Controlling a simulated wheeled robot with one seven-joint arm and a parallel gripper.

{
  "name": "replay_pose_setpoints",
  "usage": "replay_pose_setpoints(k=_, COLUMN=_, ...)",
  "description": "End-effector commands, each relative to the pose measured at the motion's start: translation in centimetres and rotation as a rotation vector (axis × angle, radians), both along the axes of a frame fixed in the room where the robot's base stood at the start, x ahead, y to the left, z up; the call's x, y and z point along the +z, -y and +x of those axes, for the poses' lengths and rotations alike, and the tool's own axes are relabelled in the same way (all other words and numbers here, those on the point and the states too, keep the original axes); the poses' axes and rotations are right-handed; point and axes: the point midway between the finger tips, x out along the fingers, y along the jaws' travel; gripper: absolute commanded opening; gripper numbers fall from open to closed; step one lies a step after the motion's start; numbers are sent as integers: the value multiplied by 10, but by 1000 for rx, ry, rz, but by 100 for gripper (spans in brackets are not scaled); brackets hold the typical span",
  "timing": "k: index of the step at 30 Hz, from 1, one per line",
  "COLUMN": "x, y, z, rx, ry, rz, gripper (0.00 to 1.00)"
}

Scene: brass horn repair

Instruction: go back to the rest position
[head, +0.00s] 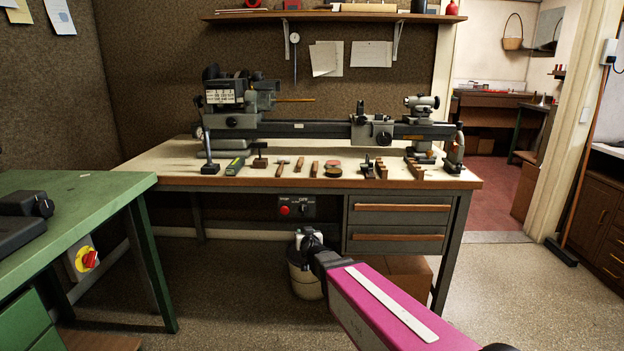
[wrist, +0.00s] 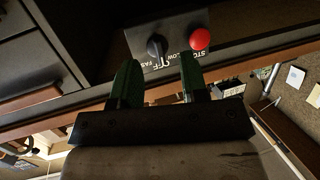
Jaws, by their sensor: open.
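My gripper (head: 308,238) is in front of the workbench, below and close to the control panel (head: 309,207) under the bench top. My magenta arm link reaches to it from the lower right. In the wrist view my gripper's two green fingers (wrist: 158,72) stand apart with nothing between them. Ahead of them are the panel's red button (wrist: 200,38) and black knob (wrist: 156,46), seen upside down. Whether a fingertip touches the panel I cannot tell. The red button also shows in the head view (head: 284,210).
The workbench (head: 180,180) carries a lathe (head: 300,128) and a row of hand tools. Drawers (head: 400,214) are right of the panel. A bin (head: 304,280) stands below my gripper. A green table (head: 70,215) is at left. Open floor (head: 235,300) lies in front.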

Motion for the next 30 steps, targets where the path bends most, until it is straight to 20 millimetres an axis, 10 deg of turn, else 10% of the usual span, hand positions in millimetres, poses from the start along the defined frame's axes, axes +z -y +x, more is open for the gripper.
replay_pose_setpoints(k=15, x=-96, y=132, z=-124, rx=91, ry=-872, rz=-90, gripper=40)
replay_pose_setpoints(k=24, x=-110, y=211, z=-205, rx=-110, ry=-1285, rz=-148, gripper=40)
replay_pose_setpoints(k=30, x=-109, y=222, z=-217, rx=-152, ry=-1343, rz=-158, gripper=40)
